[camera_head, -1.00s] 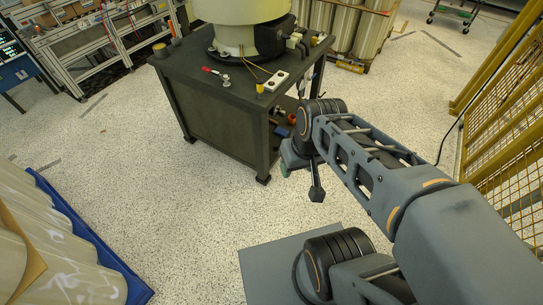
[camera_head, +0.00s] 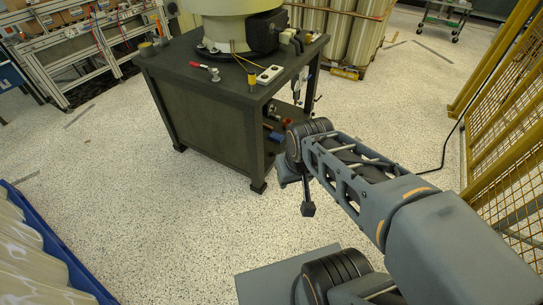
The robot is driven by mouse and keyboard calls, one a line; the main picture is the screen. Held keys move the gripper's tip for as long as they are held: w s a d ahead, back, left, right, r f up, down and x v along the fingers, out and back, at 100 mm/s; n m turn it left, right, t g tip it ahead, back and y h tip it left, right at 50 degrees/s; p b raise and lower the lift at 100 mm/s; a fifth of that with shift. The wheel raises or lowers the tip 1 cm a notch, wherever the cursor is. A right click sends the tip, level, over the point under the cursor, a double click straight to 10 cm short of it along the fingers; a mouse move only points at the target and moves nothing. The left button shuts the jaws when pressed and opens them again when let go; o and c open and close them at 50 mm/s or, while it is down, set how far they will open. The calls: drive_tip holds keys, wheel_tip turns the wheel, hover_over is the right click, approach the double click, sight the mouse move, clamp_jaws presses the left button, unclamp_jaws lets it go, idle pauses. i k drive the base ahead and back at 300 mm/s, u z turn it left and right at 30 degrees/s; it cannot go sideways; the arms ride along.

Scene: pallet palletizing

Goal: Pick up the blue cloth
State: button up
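No blue cloth can be made out for sure. A small blue item (camera_head: 275,137) lies in the open side shelf of the dark workbench (camera_head: 205,120), among other small things. It is too small to tell whether it is cloth. My arm reaches in from the lower right, and my gripper (camera_head: 308,208) hangs at its far end, pointing down over the floor. It is in front of and to the right of the workbench's near corner, apart from it. Its fingers are too dark and small to read, and nothing is clearly seen in it.
A pale machine base (camera_head: 236,25) stands on the workbench, with a red-handled tool (camera_head: 205,70) beside it. A yellow mesh fence (camera_head: 508,140) runs along the right. A blue-edged pallet (camera_head: 60,262) with pale sacks is at lower left. The speckled floor (camera_head: 130,180) between is clear.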

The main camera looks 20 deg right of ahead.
sight(276, 137)
drive_tip(key=z, duration=1.35)
drive_tip(key=i, duration=2.5)
drive_tip(key=u, duration=3.05)
